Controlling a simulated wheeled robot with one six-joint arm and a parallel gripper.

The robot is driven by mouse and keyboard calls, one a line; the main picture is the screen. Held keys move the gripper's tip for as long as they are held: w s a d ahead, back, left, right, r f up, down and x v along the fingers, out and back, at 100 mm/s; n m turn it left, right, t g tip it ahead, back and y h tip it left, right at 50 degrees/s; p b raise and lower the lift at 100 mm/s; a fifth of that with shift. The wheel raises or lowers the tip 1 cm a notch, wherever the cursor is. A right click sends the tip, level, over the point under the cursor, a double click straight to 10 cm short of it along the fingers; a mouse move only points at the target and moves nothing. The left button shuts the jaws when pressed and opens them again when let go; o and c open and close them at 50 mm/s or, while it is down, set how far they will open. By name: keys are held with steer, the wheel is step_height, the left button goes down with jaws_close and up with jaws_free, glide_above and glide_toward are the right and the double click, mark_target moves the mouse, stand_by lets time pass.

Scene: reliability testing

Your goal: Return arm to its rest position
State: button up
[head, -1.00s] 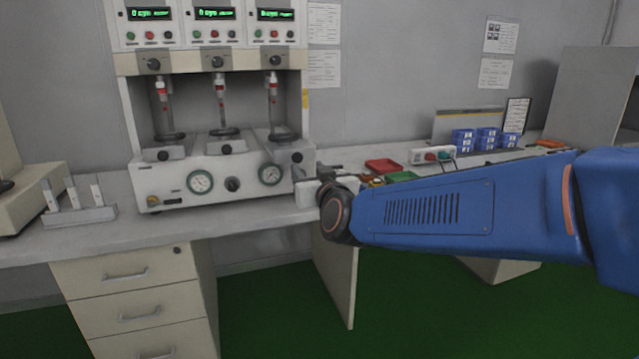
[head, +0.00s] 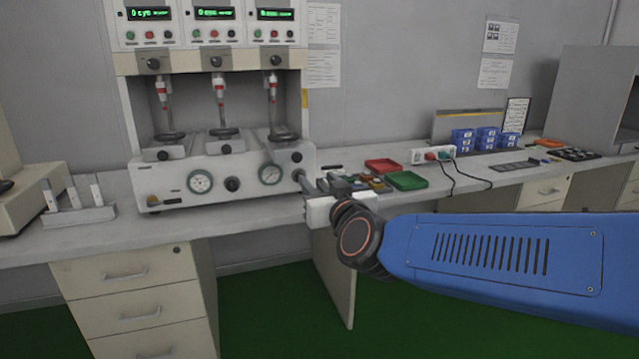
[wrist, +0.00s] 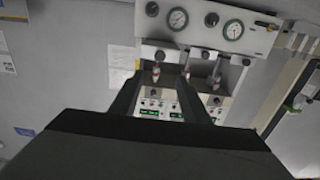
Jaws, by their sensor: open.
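My gripper (wrist: 160,76) is open in the wrist view, with its two dark fingers apart and nothing between them. It points towards the test machine (head: 225,172), which appears upside down there (wrist: 203,38). In the head view, my blue arm reaches in from the lower right. Its wrist is in front of the bench edge, just right of the machine's lower right corner. The gripper's fingers are hard to make out in that view. The machine has three stations with green displays, and each holds an upright red-and-white part.
The bench (head: 250,213) carries a red tray (head: 383,165), a green tray (head: 407,181) and a power strip (head: 432,155) right of the machine. Blue bins (head: 487,138) stand farther right. A small rack (head: 80,216) is at left. Drawers are below.

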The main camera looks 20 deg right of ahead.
steer(key=s+f+n+g+y, duration=0.25)
steer(key=s+f+g, duration=0.45)
steer(key=f, duration=0.4)
steer(key=s+d+f+m+g+h, duration=0.1)
steer(key=s+d+f+g, duration=0.2)
steer(key=s, duration=0.5)
steer(key=s+d+f+m+g+h, duration=0.1)
steer(key=s+d+f+g, duration=0.2)
steer(key=s+f, duration=0.3)
steer(key=s+d, duration=0.1)
steer(key=s, duration=0.1)
steer(key=shift+s+f, duration=0.25)
steer(key=shift+s, duration=0.15)
